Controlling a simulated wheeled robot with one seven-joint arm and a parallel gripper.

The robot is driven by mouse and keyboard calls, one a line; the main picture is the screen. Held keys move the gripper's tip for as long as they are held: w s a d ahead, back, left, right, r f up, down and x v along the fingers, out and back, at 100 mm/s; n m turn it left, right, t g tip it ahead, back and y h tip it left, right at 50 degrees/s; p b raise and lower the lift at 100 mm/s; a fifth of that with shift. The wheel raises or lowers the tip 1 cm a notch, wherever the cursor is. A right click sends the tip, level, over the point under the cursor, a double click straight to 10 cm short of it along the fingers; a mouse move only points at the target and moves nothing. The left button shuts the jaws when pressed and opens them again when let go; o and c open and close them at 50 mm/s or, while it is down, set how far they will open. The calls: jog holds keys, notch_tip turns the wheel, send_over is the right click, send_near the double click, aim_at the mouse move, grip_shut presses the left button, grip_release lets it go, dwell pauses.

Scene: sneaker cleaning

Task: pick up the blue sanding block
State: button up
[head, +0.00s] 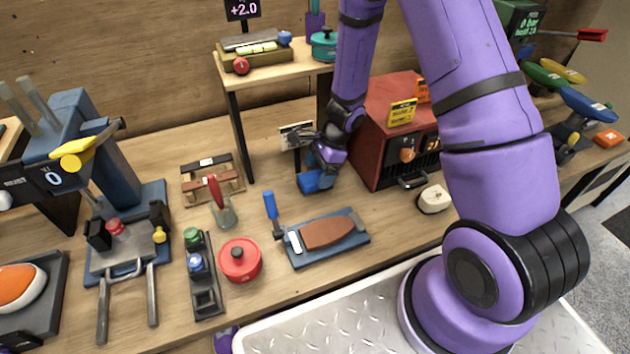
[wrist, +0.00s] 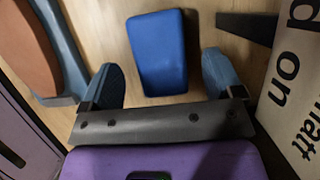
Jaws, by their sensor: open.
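The blue sanding block (head: 309,181) lies on the wooden workbench, just left of the red box-shaped machine. In the wrist view the block (wrist: 158,52) is a rounded blue rectangle, slightly tilted. My gripper (head: 318,166) is at the block and hides part of it in the head view. In the wrist view my gripper (wrist: 164,82) is open, with one blue-grey fingertip on each side of the block's near part. Bare wood shows between the block and each fingertip, so they look apart from it. The exact height above the bench is hard to tell.
The red machine (head: 385,140) stands close to the right. A small sign (head: 296,134) and a raised shelf (head: 270,75) stand behind. A blue board with a brown sole (head: 327,232) lies in front. A red lidded pot (head: 239,260) sits front left. A pale rounded piece (head: 434,199) lies right.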

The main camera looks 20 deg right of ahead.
jog(key=shift+x, duration=1.35)
jog(key=c, duration=1.1)
notch_tip(320, 180, up, 28)
